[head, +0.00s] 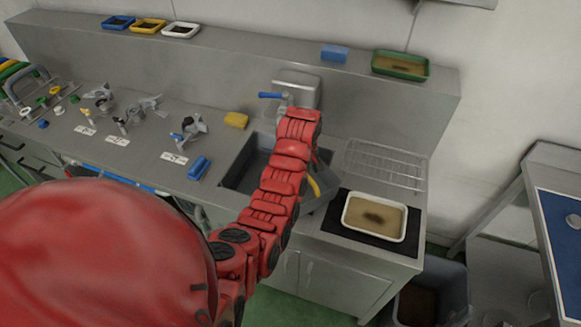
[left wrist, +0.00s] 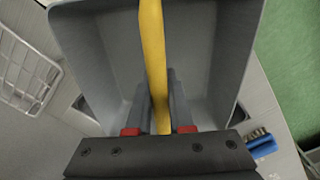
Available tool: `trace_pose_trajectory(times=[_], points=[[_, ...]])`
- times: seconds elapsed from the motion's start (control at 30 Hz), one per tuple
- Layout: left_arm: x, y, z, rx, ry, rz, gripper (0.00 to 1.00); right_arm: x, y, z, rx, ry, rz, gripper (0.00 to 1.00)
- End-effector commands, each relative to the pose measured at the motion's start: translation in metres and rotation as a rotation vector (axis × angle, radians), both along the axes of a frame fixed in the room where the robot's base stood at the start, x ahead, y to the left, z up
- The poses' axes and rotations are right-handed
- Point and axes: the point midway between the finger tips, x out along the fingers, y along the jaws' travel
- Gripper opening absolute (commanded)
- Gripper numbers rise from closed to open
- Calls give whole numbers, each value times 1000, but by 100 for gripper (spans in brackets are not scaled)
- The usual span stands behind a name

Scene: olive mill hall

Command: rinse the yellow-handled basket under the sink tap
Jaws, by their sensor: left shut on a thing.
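The basket is a grey, open scoop-like vessel with a yellow handle. In the left wrist view its yellow handle (left wrist: 152,40) runs between the fingers of my left gripper (left wrist: 158,112), which is shut on it; grey basket walls (left wrist: 85,50) rise on both sides. In the head view, part of the yellow handle (head: 314,187) shows beside my red arm at the sink's right side. My arm hides the left gripper and much of the sink (head: 236,180) there. The tap (head: 297,84), with a blue lever (head: 270,95), is at the back wall, partly covered; no water is discernible. My right gripper is out of view.
Right of the sink are a wire rack (head: 385,166) and a white tray of brownish liquid (head: 402,237) on a black mat (head: 338,226). A blue brush (head: 199,168) and yellow sponge (head: 236,119) lie left. A bin (head: 455,285) stands below at right.

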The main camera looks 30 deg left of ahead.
Motion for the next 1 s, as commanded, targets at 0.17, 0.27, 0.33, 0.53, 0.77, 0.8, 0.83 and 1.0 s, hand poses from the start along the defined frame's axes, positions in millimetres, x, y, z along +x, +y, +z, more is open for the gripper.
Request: trace_pose_trajectory(times=[0.17,0.27,0.33,0.53,0.77,0.8,0.83,1.0], points=[[0,0,1,0,-1,0,0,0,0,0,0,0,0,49],[0,0,1,0,-1,0,0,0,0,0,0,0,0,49],[0,0,2,0,-1,0,0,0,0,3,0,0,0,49],[-4,-6,12,0,-3,-1,0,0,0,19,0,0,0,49],[-13,-15,21,-1,0,-1,0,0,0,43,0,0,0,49],[-15,-17,23,0,1,-1,0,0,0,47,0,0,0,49],[-16,-18,24,0,1,-1,0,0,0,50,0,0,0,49],[-21,-25,33,1,-1,-1,0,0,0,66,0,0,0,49]])
